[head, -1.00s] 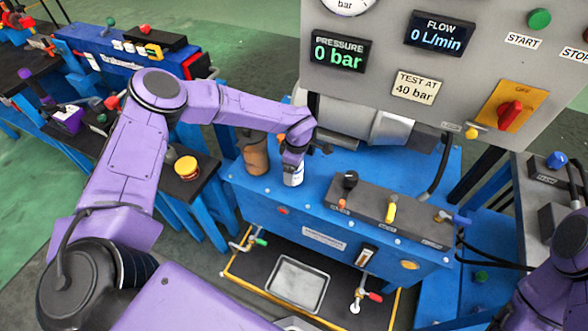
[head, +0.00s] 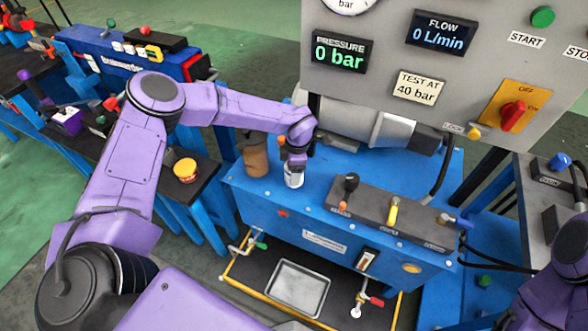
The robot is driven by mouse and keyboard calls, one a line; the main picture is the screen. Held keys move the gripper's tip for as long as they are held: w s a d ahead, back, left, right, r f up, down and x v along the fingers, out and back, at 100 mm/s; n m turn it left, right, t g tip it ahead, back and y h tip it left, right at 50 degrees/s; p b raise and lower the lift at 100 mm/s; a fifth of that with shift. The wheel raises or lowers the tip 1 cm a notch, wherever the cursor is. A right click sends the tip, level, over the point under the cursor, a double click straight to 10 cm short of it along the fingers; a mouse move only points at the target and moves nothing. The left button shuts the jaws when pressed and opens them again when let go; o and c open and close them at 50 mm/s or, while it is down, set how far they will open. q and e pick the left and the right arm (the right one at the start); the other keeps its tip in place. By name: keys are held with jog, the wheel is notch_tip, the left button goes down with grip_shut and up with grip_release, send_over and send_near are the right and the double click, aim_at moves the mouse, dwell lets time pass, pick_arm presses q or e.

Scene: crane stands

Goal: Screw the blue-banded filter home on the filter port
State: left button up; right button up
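A white filter (head: 294,179) stands upright on the blue bench, at its left end. Its blue band cannot be made out at this size. My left gripper (head: 296,164) points down over the filter's top, at or touching it. The gripper hides the top of the filter, and I cannot tell whether its fingers are closed on it. The filter port is hidden under the filter or not distinguishable. Part of my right arm shows at the right edge, with its gripper out of view.
A brown cylinder (head: 255,156) stands just left of the filter. A dark valve block (head: 388,214) with coloured levers lies to the right. The grey panel (head: 400,50) reads 0 bar and 0 L/min. A metal tray (head: 298,287) sits below the bench front.

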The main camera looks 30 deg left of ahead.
pick_arm(q)
jog(key=m, duration=0.1)
jog(key=m+p, duration=0.1)
jog(key=shift+r+m, duration=0.25)
jog(key=shift+m, duration=0.05)
jog(key=shift+f+m+p, duration=0.1)
jog(key=shift+m+p, duration=0.3)
jog(key=shift+m, duration=0.5)
jog(key=shift+f+m, duration=0.15)
jog(key=shift+m, duration=0.25)
jog(key=shift+m+p, duration=0.35)
jog(key=shift+m, duration=0.45)
jog(key=o, duration=0.9)
jog(key=shift+m+t, duration=0.3)
jog(key=shift+m, duration=0.4)
jog(key=o, duration=0.4)
